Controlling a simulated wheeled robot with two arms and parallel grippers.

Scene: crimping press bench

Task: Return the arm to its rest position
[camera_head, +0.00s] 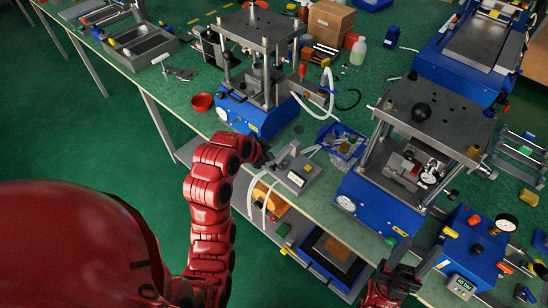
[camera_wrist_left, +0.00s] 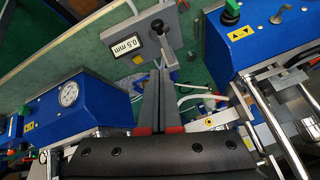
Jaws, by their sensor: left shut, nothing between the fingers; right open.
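My left arm is red and reaches up from the bottom in the head view. My left gripper (camera_head: 265,157) is at the bench's front edge, beside a grey block with a black knob (camera_head: 300,172). The left wrist view shows its two grey fingers (camera_wrist_left: 160,92) closed together with nothing between them. They point toward the grey block (camera_wrist_left: 155,32), which carries a "0.5 mm" label. My right gripper (camera_head: 411,262) is open and empty at the lower right, in front of the right-hand blue press. Its arm is mostly out of view.
Blue presses stand left (camera_head: 256,118) and right (camera_head: 380,202) of a blue bin of small parts (camera_head: 340,143). A red bowl (camera_head: 202,103) is near the front edge. A blue gauge box (camera_head: 470,248) stands lower right. White tubes hang over the edge. Green floor lies open at left.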

